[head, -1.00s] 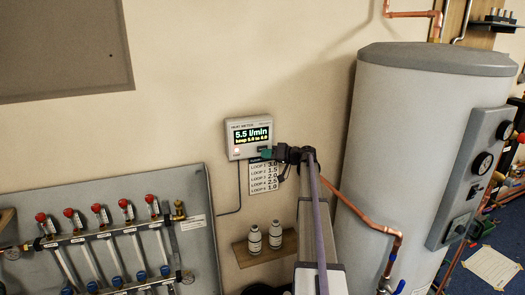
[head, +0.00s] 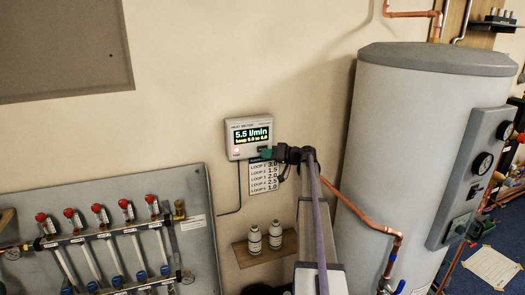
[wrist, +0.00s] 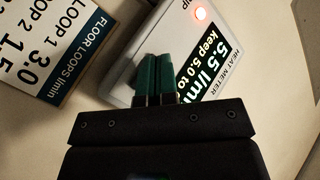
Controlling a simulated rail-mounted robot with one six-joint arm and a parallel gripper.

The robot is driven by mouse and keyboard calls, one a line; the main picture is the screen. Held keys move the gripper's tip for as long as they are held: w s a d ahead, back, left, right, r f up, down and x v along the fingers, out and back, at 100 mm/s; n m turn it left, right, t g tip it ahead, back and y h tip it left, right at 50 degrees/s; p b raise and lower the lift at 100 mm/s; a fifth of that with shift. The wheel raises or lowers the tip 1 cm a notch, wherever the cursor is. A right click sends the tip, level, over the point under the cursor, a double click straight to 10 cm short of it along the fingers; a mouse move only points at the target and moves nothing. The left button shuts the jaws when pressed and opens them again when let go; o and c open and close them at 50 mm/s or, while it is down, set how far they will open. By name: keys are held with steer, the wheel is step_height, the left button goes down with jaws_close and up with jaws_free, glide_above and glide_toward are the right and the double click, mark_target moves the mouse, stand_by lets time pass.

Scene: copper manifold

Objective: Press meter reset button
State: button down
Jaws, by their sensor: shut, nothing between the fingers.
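The heat meter (head: 249,134) is a light grey box on the wall, its screen reading 5.5 l/min. A red light (head: 236,150) glows low on its front; this light also shows in the wrist view (wrist: 200,13). My gripper (head: 265,154) is at the meter's lower right edge, its teal fingertips closed together and empty. In the wrist view the fingertips (wrist: 153,75) overlap the edge of the meter (wrist: 185,50). I cannot tell whether they touch it. No reset button can be made out; the fingers hide part of the meter's front.
A floor loops card (head: 263,178) hangs just below the meter. A manifold board (head: 190,225) with red-capped flow gauges is at lower left. A wooden shelf (head: 267,250) holds two small bottles. A large grey cylinder (head: 410,150) and copper pipe (head: 360,215) stand to the right.

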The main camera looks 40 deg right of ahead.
steer(key=shift+w, duration=0.1)
steer(key=shift+w+d, duration=0.15)
steer(key=shift+w, duration=0.15)
steer(key=shift+w+d, duration=0.1)
steer(key=shift+w, duration=0.25)
stand_by(0.5)
steer(key=shift+s, duration=0.1)
steer(key=shift+s+a, duration=0.25)
steer(key=shift+s, duration=0.4)
steer(key=s, duration=0.2)
steer(key=s+a, duration=0.1)
steer(key=s, duration=0.1)
steer(key=shift+s+a, duration=0.2)
steer(key=shift+s, duration=0.2)
stand_by(0.7)
